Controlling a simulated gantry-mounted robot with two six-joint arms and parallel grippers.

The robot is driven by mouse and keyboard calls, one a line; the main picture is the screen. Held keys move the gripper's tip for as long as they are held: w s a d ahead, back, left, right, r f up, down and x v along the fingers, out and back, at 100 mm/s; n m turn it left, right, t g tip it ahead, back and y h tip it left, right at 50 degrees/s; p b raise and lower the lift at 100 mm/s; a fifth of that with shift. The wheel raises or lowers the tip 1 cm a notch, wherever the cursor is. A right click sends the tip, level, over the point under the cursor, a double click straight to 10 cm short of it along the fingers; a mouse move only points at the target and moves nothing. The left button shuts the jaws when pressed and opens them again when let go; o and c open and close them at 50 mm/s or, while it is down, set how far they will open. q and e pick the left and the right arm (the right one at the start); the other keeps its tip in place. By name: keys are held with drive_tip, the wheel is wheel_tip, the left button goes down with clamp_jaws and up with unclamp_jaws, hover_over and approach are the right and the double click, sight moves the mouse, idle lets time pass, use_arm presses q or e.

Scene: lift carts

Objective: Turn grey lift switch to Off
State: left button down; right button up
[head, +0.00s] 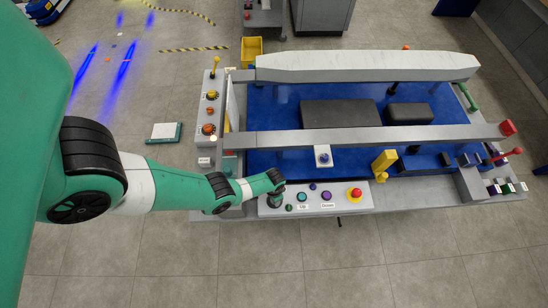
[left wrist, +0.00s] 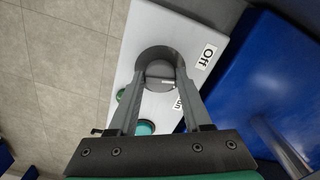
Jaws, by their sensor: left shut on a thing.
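The grey lift switch (left wrist: 160,66) is a round knob on the light grey control panel (left wrist: 200,20), which also shows in the head view (head: 340,206). An "Off" label (left wrist: 207,57) sits beside it, and a partly covered label ending in "n" (left wrist: 177,103) is nearer my gripper. My left gripper (left wrist: 160,80) is shut on the switch, one finger on each side. In the head view my left gripper (head: 275,196) reaches the panel's left end and mostly hides the switch. I cannot tell which way the switch points. My right gripper is not in view.
Along the panel are a teal "Up" button (head: 302,196), a purple "Down" button (head: 326,195) and a red emergency stop (head: 355,193). A blue lift platform (head: 275,105) with grey rails lies behind. Open tiled floor (head: 330,265) lies in front.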

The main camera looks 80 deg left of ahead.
use_arm(q)
drive_tip(key=shift+n, duration=1.6)
drive_tip(key=shift+c, duration=1.7)
unclamp_jaws()
wheel_tip(320, 180, up, 12)
drive_tip(key=p, duration=1.1)
drive_tip(key=shift+f+p, duration=0.2)
drive_tip(key=shift+p, duration=0.1)
